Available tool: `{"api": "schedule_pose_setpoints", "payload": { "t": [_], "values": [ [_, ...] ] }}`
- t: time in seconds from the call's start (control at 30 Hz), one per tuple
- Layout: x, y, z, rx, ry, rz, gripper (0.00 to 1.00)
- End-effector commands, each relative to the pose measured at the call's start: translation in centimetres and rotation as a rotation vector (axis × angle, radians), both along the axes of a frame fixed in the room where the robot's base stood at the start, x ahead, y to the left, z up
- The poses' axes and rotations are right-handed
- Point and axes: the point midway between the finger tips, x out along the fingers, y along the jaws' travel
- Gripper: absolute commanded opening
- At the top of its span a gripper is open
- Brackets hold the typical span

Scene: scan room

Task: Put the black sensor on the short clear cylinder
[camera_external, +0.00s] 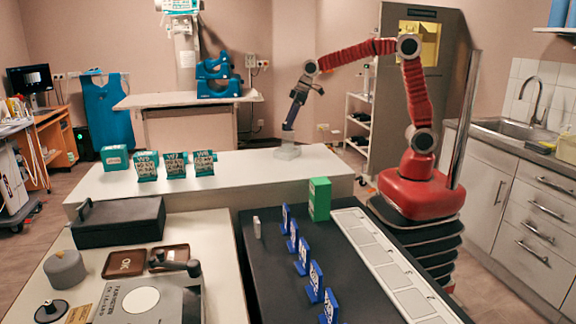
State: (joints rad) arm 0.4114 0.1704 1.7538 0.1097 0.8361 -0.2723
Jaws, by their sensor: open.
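My gripper (289,127) is open and points down over the white counter at the back middle. Just below it is a small pale grey piece (287,151) on the counter; I cannot tell whether it is the short clear cylinder or whether the gripper touches it. A grey cylinder (65,270) with a small knob on top stands on the front left table. A flat black disc (51,311) with a small post lies in front of it. I cannot make out for sure which thing is the black sensor.
The white counter (110,185) carries several green-labelled blocks (146,165) at its left. A black case (119,221) and a brown OK tray (125,262) are on the front left table. Several blue tags (303,256) and a green box (319,198) stand on the dark bench.

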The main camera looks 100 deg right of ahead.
Motion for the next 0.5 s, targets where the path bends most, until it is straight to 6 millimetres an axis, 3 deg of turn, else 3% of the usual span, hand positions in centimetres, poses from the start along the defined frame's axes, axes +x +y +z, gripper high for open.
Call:
{"api": "schedule_pose_setpoints", "payload": {
  "t": [0.27, 0.5],
  "values": [
    [0.0, 0.0, 0.2, 0.000, -0.001, 0.000, 0.57],
    [-0.7, 0.1, 2.2, -0.002, -0.004, 0.000, 0.57]
  ]
}}
